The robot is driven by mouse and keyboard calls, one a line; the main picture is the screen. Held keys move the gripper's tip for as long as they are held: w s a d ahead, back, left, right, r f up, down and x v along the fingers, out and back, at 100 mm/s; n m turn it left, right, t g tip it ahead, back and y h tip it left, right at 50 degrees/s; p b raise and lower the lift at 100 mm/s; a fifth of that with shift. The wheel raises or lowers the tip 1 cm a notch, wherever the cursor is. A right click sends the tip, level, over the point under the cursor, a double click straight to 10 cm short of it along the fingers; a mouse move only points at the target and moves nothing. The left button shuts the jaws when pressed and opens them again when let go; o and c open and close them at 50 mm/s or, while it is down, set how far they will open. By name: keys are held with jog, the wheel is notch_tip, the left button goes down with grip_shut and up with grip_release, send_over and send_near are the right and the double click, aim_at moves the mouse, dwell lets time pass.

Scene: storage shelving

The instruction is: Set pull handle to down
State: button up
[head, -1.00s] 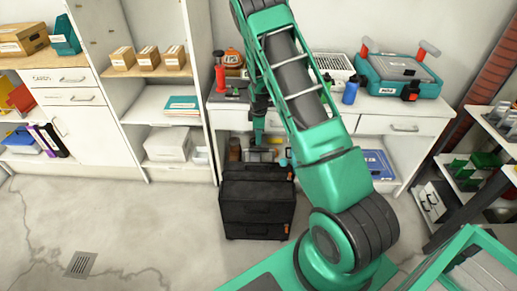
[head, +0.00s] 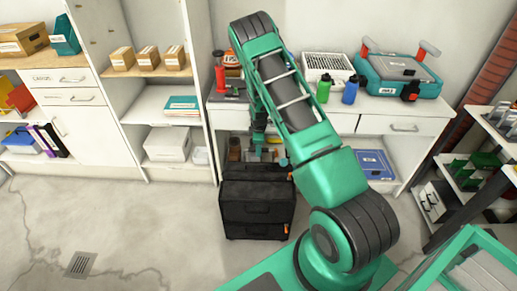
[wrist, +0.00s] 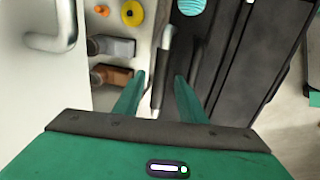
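A black toolbox (head: 257,207) stands on the floor in front of the workbench. Its pull handle is mostly hidden behind my arm in the head view. In the head view my gripper (head: 260,152) is just above the back of the toolbox, small and partly hidden.
The white workbench (head: 405,126) is close behind the toolbox, with bottles and a teal case (head: 398,75) on top. In the wrist view, a drawer handle (wrist: 65,28) and small shelf items (wrist: 115,47) are close at left. Floor (head: 150,220) left of the toolbox is clear.

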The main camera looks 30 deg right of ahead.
grip_shut()
jog(key=shift+s+f, duration=0.1)
jog(key=shift+f, duration=1.9)
grip_release()
jog(key=shift+f, duration=0.1)
notch_tip(320, 180, up, 11)
jog(key=s+a, duration=0.1)
jog(key=shift+s+f, duration=0.2)
jog(key=shift+s, duration=0.1)
jog(key=shift+a, duration=0.1)
